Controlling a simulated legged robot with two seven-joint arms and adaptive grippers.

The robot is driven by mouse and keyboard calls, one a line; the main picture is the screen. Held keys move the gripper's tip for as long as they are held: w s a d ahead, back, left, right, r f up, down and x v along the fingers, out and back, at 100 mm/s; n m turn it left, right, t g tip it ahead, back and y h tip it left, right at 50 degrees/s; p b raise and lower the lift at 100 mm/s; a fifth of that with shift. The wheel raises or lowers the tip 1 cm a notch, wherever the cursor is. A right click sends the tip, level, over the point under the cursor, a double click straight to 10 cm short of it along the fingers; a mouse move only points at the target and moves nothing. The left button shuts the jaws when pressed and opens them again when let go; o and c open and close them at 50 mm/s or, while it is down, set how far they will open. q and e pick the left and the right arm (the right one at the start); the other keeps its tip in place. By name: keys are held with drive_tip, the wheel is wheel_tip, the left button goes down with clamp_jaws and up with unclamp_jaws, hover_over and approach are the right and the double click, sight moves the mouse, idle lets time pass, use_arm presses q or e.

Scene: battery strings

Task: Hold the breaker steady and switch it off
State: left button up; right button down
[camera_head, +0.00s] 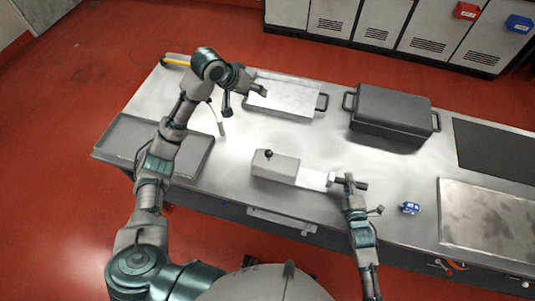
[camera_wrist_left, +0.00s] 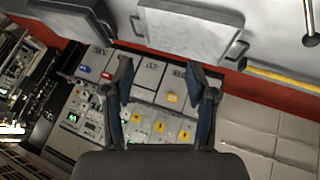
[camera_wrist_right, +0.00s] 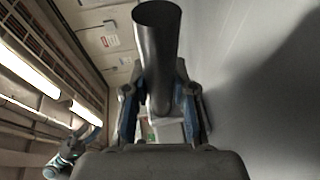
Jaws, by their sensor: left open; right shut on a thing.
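The breaker (camera_head: 276,165) is a light grey box with a black ball knob on top, lying on the metal bench. A white plate (camera_head: 312,179) extends from its right end towards a dark cylindrical handle (camera_head: 361,185). My right gripper (camera_head: 347,180) is shut on this handle. In the right wrist view the dark cylinder (camera_wrist_right: 157,50) stands between the fingers. My left gripper (camera_head: 256,89) is open and empty, over the shallow metal tray (camera_head: 290,97), beyond the breaker and apart from it. In the left wrist view nothing is between its fingers (camera_wrist_left: 158,72).
A dark lidded box (camera_head: 390,115) stands behind the breaker to the right. A grey tray (camera_head: 120,150) lies at left under my left arm. A small blue block (camera_head: 409,208) sits right of the handle. The bench is clear between the breaker and the shallow tray.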

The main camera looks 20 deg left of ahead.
use_arm(q)
drive_tip(key=s+d+f+n+g+y, duration=0.1)
drive_tip(key=s+d+f+g, duration=0.2)
drive_tip(key=s+d+f, duration=0.15)
drive_tip(key=n+g+y, duration=0.1)
drive_tip(key=g, duration=0.2)
approach(266, 152)
drive_tip(key=shift+n, duration=0.3)
drive_tip(key=f, duration=0.4)
drive_tip(key=d+f, duration=0.1)
drive_tip(key=f, duration=0.3)
drive_tip(key=d+f, duration=0.1)
drive_tip(key=f, duration=0.3)
drive_tip(key=shift+w+d, duration=0.2)
drive_tip(key=shift+d, duration=0.05)
drive_tip(key=shift+r, duration=0.1)
